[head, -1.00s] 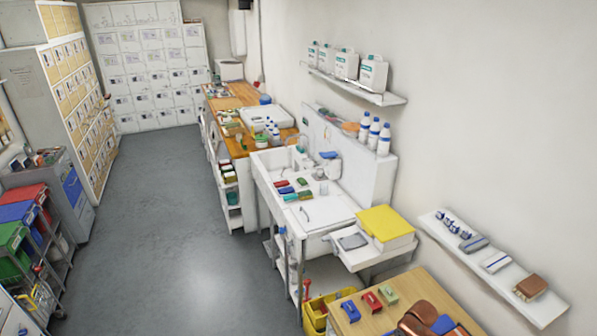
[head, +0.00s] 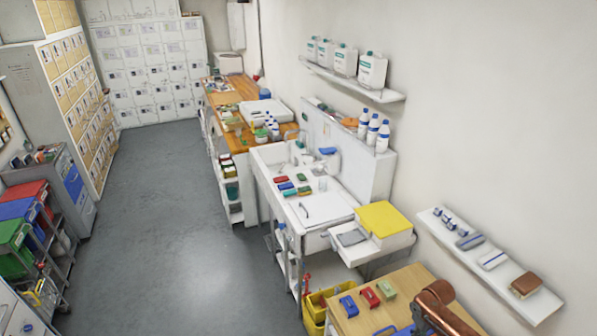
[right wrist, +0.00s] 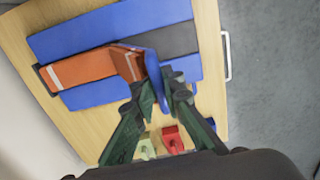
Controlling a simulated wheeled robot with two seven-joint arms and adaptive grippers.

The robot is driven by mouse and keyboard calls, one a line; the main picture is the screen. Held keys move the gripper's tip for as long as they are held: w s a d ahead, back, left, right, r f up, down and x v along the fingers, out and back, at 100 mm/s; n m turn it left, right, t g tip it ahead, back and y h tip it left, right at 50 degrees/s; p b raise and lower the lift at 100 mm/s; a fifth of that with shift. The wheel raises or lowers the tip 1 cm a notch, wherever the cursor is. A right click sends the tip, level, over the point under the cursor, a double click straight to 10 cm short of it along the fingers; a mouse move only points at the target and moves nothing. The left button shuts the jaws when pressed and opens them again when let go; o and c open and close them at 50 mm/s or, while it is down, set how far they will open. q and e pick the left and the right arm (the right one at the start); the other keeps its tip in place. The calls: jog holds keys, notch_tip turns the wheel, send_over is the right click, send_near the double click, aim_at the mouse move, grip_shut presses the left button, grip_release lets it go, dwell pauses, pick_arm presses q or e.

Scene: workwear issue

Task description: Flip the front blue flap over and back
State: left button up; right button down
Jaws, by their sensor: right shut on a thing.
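In the right wrist view, a folded item with a far blue panel (right wrist: 110,28), a dark middle strip (right wrist: 175,40) and a blue panel nearer my gripper (right wrist: 95,95) lies on the wooden table (right wrist: 75,125). An orange strip with a white line (right wrist: 75,70) crosses it, its right end raised. My right gripper (right wrist: 163,88) is shut on a raised, curved blue flap (right wrist: 153,68). Its fingers hide where the flap joins the rest. In the head view, a little blue (head: 385,331) shows at the bottom edge beside my right arm. My left gripper is out of view.
A blue block (head: 348,306), a red block (head: 370,296) and a green block (head: 387,290) stand on the table's left part. A yellow-topped box (head: 385,219) is beyond them. A wall shelf (head: 490,262) runs along the right.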

jog(key=shift+w+d+r, duration=0.3)
jog(key=shift+d+r, duration=0.25)
jog(key=shift+r, duration=0.05)
jog(key=shift+w+d+r, duration=0.25)
jog(key=shift+d+r, duration=0.3)
jog(key=shift+d, duration=0.05)
jog(key=shift+w+d+r, duration=0.3)
jog(key=shift+d+r, duration=0.25)
jog(key=shift+r, duration=0.05)
jog(key=w+d+f+b, duration=0.1)
jog(key=w+d+b, duration=0.1)
jog(key=d+b, duration=0.4)
jog(key=w+d+f+b, duration=0.1)
jog(key=w+d+b, duration=0.2)
jog(key=d+b, duration=0.4)
jog(key=shift+d, duration=0.65)
jog(key=shift+w+d+r, duration=0.15)
jog(key=shift+w+r, duration=0.1)
